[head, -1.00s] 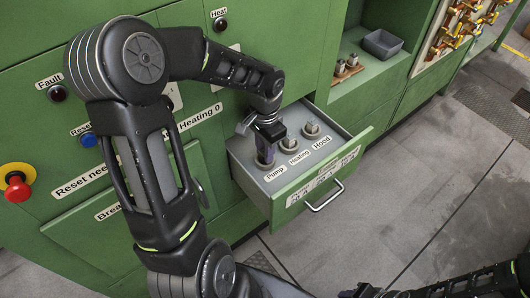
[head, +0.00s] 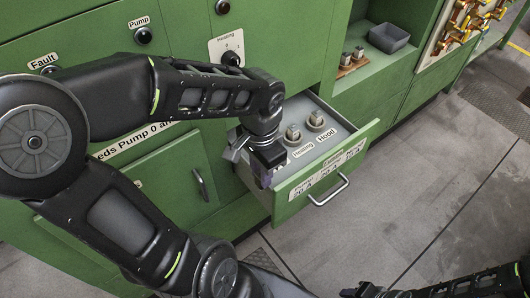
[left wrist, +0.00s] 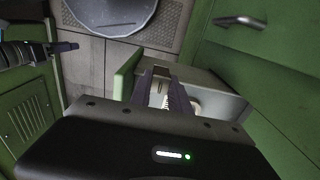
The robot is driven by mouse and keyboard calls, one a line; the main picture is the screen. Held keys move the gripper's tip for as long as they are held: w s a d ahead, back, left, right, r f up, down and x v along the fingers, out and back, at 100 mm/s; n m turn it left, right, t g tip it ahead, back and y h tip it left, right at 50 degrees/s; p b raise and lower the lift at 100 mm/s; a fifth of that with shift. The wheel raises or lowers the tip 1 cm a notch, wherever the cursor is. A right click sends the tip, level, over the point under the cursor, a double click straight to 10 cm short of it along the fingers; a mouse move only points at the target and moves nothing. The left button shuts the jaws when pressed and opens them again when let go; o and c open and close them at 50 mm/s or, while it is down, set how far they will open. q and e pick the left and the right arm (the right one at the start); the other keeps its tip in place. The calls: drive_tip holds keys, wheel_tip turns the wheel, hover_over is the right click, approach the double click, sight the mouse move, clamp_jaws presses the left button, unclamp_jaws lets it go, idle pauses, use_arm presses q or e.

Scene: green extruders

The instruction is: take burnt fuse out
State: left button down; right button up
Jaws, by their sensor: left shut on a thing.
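The open fuse drawer (head: 358,140) holds metal-topped fuses. The heating fuse (head: 293,135) and the hood fuse (head: 316,119) stand upright in their places. My left gripper (head: 263,178) is over the near left part of the drawer, at the pump place, and hides that place and its label. It is shut on a fuse (left wrist: 157,95), of which only a pale bit shows between the fingers in the left wrist view. I cannot tell whether this fuse is clear of its socket. My right gripper (head: 368,291) is low at the bottom edge, away from the drawer; its jaws are unclear.
The drawer handle (head: 328,191) sticks out in front. The green cabinet has a heating switch (head: 231,58) and the Pump and Fault lamps. A grey bin (head: 389,38) and small fuses on a wooden block (head: 352,60) stand on the shelf at right. The floor at right is clear.

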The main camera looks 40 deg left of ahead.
use_arm(q)
drive_tip(key=s+d+b, duration=0.1)
drive_tip(key=s+d, duration=0.2)
drive_tip(key=s, duration=0.2)
drive_tip(key=shift+s+b, duration=0.2)
drive_tip(key=shift+b, duration=0.2)
